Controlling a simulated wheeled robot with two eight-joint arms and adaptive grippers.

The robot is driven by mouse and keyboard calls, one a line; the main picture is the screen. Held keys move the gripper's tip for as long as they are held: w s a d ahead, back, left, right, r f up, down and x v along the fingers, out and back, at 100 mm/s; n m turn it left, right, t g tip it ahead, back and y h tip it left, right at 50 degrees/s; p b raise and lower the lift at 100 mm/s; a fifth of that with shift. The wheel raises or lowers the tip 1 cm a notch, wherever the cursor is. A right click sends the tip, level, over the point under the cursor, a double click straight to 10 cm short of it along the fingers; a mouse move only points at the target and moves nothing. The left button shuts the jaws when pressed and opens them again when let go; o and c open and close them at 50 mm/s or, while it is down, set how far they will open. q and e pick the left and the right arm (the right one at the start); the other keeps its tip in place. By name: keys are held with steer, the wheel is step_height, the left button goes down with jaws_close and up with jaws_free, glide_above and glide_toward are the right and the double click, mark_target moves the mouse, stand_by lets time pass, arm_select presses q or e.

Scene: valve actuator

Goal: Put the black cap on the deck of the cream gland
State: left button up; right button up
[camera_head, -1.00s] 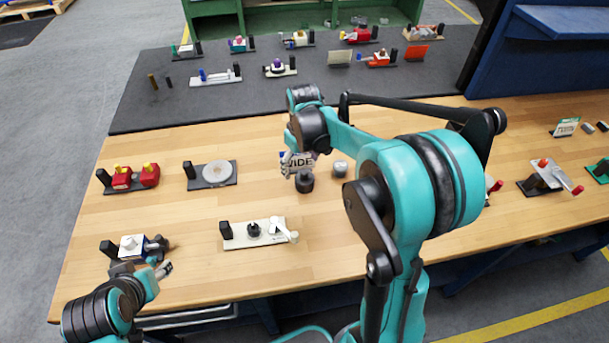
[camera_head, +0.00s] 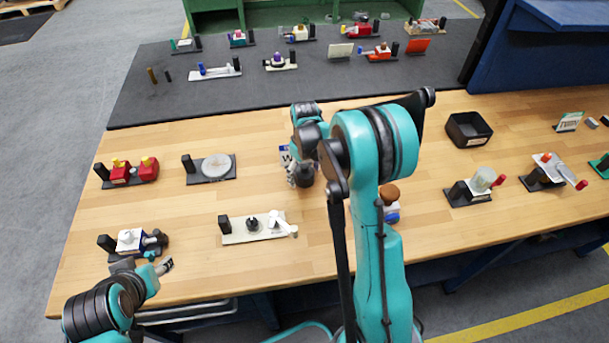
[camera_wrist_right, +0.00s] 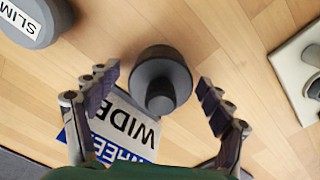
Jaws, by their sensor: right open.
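The black cap (camera_wrist_right: 160,80), round with a raised knob, stands on the wooden table between the spread fingers of my right gripper (camera_wrist_right: 162,95) in the right wrist view. The fingers are open, with a gap on both sides of the cap. In the head view my right gripper (camera_head: 301,173) is over the cap (camera_head: 306,182) and partly hides it. The cream gland (camera_head: 240,238) is a long cream plate nearer the front, with a black post, a dark round part and a white lever. My left gripper (camera_head: 165,267) is at the front left; its jaw opening is unclear.
A card reading WIDE (camera_wrist_right: 125,120) lies beside the cap, partly under one finger. A grey cylinder labelled SLIM (camera_wrist_right: 35,20) is close by. A round plate fixture (camera_head: 216,167) and a red fixture (camera_head: 125,172) stand left. Bare wood lies between cap and gland.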

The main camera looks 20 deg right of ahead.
steer(key=shift+r, duration=0.1)
steer(key=shift+c, duration=0.3)
steer(key=c, duration=1.3)
